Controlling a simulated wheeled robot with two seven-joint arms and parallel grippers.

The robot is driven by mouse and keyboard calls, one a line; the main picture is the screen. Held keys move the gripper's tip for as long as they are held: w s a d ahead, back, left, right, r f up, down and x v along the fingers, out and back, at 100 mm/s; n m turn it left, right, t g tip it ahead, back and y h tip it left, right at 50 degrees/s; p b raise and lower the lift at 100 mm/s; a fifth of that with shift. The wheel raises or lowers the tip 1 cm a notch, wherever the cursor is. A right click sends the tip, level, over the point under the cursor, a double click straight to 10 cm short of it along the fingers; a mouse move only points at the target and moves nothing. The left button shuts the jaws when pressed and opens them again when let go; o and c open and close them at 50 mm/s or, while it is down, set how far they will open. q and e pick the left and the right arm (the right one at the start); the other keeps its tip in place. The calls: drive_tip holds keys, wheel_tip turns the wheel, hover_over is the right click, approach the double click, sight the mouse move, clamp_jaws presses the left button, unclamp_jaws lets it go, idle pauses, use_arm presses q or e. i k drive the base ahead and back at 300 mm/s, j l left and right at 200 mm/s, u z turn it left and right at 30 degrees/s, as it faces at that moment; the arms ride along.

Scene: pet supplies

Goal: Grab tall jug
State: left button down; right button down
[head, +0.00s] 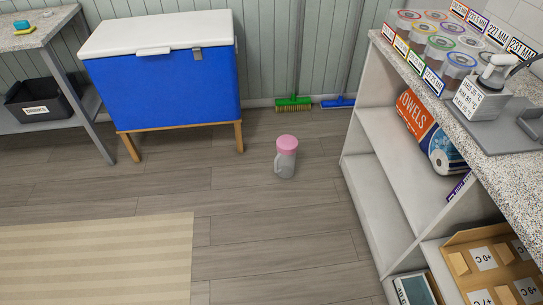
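The tall jug (285,163) stands upright on the wood floor, in the middle of the head view. It has a translucent grey body, a handle low on its left side and a pink lid (287,144). Nothing touches it. Neither of my grippers shows in this view.
A blue cooler (165,88) with a white lid stands on wooden legs behind left. Green (293,104) and blue (338,103) brooms lean at the wall. A shelf unit (378,190) stands right, a striped rug (95,262) lies front left. Floor around the jug is clear.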

sight(286, 145)
drive_tip(key=i+l, duration=0.15)
drive_tip(key=i, duration=0.6)
drive_tip(key=i+l+z, duration=0.1)
drive_tip(key=i, duration=0.6)
drive_tip(key=i+l, duration=0.2)
drive_tip(key=i, duration=0.55)
drive_tip(key=l+z, duration=0.05)
